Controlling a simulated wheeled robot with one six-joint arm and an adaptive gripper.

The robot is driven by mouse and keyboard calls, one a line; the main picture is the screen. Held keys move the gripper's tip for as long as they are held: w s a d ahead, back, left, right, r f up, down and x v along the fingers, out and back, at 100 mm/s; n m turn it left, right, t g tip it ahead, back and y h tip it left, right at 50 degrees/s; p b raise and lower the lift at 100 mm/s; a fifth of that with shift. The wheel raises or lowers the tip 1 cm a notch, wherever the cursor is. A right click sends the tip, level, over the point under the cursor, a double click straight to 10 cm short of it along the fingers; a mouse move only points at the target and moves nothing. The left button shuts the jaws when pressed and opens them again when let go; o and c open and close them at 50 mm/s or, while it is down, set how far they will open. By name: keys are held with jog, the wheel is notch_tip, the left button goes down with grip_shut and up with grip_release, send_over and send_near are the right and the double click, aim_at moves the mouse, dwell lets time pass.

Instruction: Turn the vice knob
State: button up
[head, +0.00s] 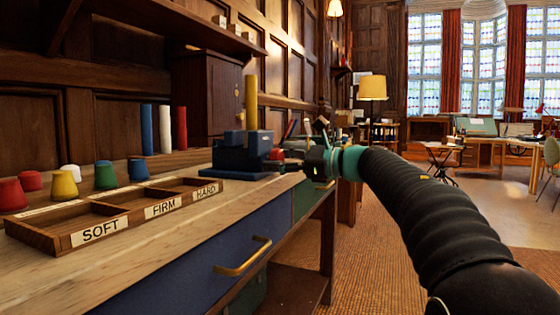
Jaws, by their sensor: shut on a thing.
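The blue vice (240,159) stands on the far part of the wooden bench, and an upright yellow rod rises at its back. Its red knob (277,154) shows small on the vice's right side. My arm reaches in from the lower right, and my gripper (287,158) is at the knob, shut on it. The fingertips are small and dark here, and the gripper hides part of the knob.
A wooden tray (125,228) marked SOFT, FIRM and HARD lies on the bench (185,239) in front of several coloured cups. Blue, white and red rods stand behind. A blue drawer (215,262) with a brass handle is below. Open floor lies right of the bench.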

jog(key=shift+s+a, duration=0.1)
dwell(0.3)
jog(key=o, duration=0.9)
jog(key=shift+a, duration=0.1)
jog(key=shift+s+d, duration=0.1)
jog(key=shift+d, duration=0.5)
jog(key=v, duration=1.1)
